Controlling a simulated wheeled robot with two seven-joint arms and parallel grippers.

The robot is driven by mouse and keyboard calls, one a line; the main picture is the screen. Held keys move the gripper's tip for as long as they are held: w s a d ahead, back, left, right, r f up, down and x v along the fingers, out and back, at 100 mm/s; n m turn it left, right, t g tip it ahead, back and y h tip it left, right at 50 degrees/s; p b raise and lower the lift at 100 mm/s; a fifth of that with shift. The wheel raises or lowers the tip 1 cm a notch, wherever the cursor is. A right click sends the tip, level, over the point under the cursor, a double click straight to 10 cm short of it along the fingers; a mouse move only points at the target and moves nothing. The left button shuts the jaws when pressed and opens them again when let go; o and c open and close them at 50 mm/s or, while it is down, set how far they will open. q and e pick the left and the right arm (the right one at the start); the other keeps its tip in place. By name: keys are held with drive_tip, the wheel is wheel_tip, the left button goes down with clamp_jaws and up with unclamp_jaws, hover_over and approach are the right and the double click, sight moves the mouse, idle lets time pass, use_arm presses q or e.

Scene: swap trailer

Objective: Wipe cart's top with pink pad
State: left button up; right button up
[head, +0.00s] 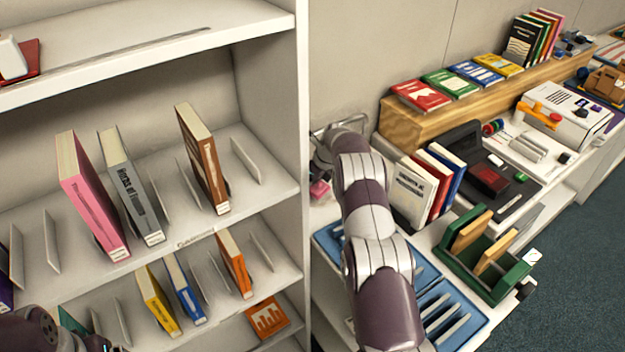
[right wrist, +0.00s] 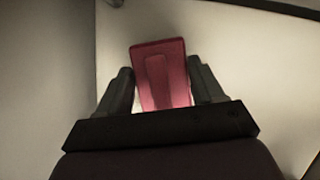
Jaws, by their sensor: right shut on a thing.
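The pink pad (right wrist: 162,75) is held between the two dark fingers of my right gripper (right wrist: 163,88) in the right wrist view. A pale, flat surface (right wrist: 225,45) lies beyond the pad; I cannot tell whether the pad touches it. In the head view a small bit of the pad (head: 319,191) shows beside the shelf's upright, low by my right arm. That arm hides most of the right gripper there. The white top (head: 325,214) around it is largely covered by my arm and racks. Part of my left arm shows at the bottom left; its gripper is out of view.
A white bookshelf (head: 302,120) with upright books stands close on the left. Blue slotted racks (head: 425,275), leaning books (head: 410,192) and a green rack (head: 470,268) crowd the white surface. A wooden riser (head: 425,124) with books runs along the wall. Open floor lies right.

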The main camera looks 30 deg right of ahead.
drive_tip(key=shift+f+b, duration=0.8)
drive_tip(key=shift+f, duration=0.2)
